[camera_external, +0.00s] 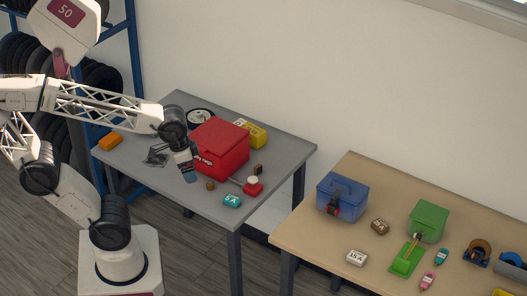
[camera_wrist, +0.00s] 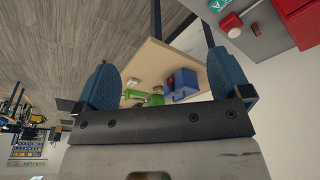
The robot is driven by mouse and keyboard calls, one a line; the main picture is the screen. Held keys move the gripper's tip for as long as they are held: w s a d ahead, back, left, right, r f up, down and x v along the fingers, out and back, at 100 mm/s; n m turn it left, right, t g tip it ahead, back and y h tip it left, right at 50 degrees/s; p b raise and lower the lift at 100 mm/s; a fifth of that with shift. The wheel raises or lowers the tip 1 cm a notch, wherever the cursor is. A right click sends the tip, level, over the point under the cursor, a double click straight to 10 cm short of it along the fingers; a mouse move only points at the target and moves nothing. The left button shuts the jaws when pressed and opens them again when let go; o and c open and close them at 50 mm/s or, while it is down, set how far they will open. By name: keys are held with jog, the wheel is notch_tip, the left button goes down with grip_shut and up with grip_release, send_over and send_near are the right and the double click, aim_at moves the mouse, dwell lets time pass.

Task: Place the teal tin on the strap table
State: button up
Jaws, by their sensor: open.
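A small teal tin (camera_external: 232,201) with a white label lies on the grey table (camera_external: 272,160), near its front edge. My gripper (camera_external: 188,172) is above the grey table, left of the red box and up-left of the tin, apart from it. In the wrist view its two blue fingers (camera_wrist: 160,76) stand wide apart with nothing held between them. A tan table (camera_external: 305,235) stands to the right, past a gap. No sign shows which table is the strap table.
On the grey table are a red box (camera_external: 220,148), a yellow box (camera_external: 251,133), an orange block (camera_external: 110,142) and a red-and-white button (camera_external: 253,187). The tan table holds a blue box (camera_external: 342,193), a green box (camera_external: 429,219) and several small items. Its front left corner is clear.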

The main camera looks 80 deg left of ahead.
jog(key=w+a+f+n+g, duration=0.2)
jog(key=w+a+f+n, duration=0.3)
jog(key=w+a+f, duration=0.45)
jog(key=n+g+h, duration=0.1)
jog(key=n+g, duration=0.1)
jog(key=n, duration=0.3)
send_over(232, 198)
jog(key=f, duration=1.3)
jog(key=shift+w+a, duration=0.35)
jog(key=shift+f, duration=0.1)
jog(key=shift+s+d+f, duration=0.1)
jog(key=shift+d+f, duration=0.1)
jog(key=shift+f, duration=1.05)
jog(key=shift+s+d+f, duration=0.1)
jog(key=shift+d+f, duration=0.05)
jog(key=shift+f, duration=1.15)
jog(key=shift+s+d+f, duration=0.1)
jog(key=shift+f, duration=1.15)
jog(key=c, duration=1.1)
